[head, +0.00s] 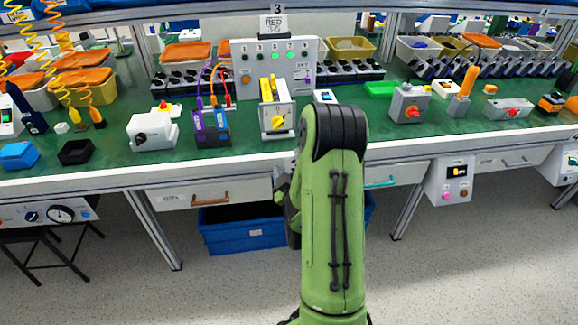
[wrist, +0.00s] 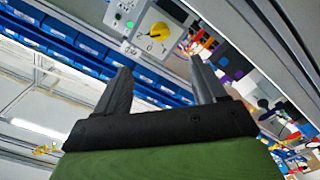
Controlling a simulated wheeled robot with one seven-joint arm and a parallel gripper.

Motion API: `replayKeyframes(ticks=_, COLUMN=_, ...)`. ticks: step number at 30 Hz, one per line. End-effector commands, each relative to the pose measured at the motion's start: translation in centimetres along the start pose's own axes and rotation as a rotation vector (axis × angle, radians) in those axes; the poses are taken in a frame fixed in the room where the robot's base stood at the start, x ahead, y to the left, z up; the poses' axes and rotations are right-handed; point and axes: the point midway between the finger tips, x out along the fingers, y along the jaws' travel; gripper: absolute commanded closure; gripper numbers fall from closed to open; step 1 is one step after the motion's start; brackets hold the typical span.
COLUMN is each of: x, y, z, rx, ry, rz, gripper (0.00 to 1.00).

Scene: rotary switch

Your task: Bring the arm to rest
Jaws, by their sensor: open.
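My green arm (head: 335,215) rises in front of the bench in the head view, its elbow bent at the bench's front edge. My gripper (wrist: 160,80) shows in the wrist view with its two dark fingers apart and nothing between them. In the head view the gripper is mostly hidden behind the arm. A rotary switch box with a yellow knob (head: 277,121) stands on the bench just left of the arm. The yellow knob also shows in the wrist view (wrist: 156,36), beyond the fingertips and apart from them.
The green bench top (head: 215,147) holds several devices. A white box with a black knob (head: 146,134) and a grey box with a red knob (head: 409,108) stand either side of the arm. A blue crate (head: 240,230) sits under the bench. The floor in front is clear.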

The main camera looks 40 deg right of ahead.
Motion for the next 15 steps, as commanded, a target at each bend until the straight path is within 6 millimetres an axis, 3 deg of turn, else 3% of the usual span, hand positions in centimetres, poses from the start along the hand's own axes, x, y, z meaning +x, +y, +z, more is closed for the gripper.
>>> replayKeyframes(ticks=15, x=0.12, y=-0.09, z=-0.36, rx=0.005, ry=-0.002, rz=-0.011, gripper=0.30)
